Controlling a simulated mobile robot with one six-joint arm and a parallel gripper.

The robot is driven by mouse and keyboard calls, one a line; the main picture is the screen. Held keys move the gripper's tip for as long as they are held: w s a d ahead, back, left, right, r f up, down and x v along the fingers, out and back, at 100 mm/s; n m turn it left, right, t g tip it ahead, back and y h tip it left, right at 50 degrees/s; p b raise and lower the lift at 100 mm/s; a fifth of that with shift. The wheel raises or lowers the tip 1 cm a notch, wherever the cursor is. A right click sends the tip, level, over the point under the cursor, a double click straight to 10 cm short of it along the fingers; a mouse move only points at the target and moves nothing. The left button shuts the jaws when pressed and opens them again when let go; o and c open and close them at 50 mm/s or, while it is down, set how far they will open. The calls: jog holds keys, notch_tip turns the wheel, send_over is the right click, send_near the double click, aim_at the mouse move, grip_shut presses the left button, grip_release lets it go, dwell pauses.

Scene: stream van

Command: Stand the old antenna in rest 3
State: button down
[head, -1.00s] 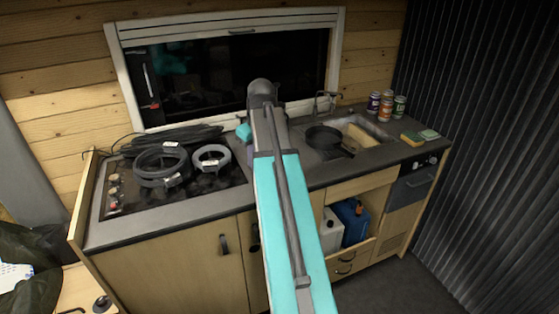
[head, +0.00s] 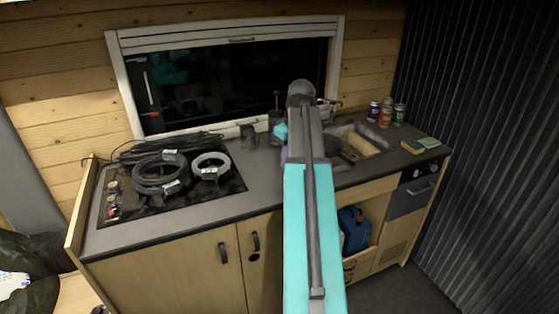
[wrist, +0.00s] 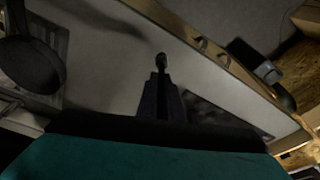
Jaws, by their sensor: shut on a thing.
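My gripper (wrist: 161,88) shows in the wrist view, pointing down over the grey worktop. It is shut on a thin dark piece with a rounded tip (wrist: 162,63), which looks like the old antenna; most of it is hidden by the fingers. In the head view my own arm covers most of the gripper, and only small teal and lilac parts of the wrist show beside it. I cannot make out rest 3 or any numbered rest in either view.
The hob (head: 219,187) carries cable coils (head: 161,174) at left. A dark mug (head: 248,137) and a dark upright holder (head: 276,119) stand behind. The pan (wrist: 28,62) and sink (head: 362,136) lie right, with several cans (head: 386,117) beyond. Worktop between hob and arm is clear.

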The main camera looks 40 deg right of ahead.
jog(key=w+d+f+p, duration=0.1)
jog(key=w+d+p, duration=0.3)
jog(key=w+d, duration=0.4)
jog(key=w, duration=0.3)
jog(key=shift+w+d+f, duration=0.15)
jog(key=shift+w+d, duration=0.15)
jog(key=shift+d, duration=0.05)
dwell(0.3)
jog(key=shift+w+d+f+p, duration=0.15)
jog(key=shift+f+p, duration=0.25)
jog(key=shift+f, duration=0.2)
jog(key=shift+w+d+f+p, duration=0.1)
jog(key=shift+w+f+p, duration=0.1)
jog(key=shift+f+p, duration=0.35)
jog(key=shift+w+d+f+p, duration=0.15)
jog(key=shift+f+p, duration=0.1)
jog(key=shift+f, duration=0.45)
jog(key=shift+f, duration=0.15)
jog(key=c, duration=1.9)
grip_release()
jog(key=shift+r, duration=0.25)
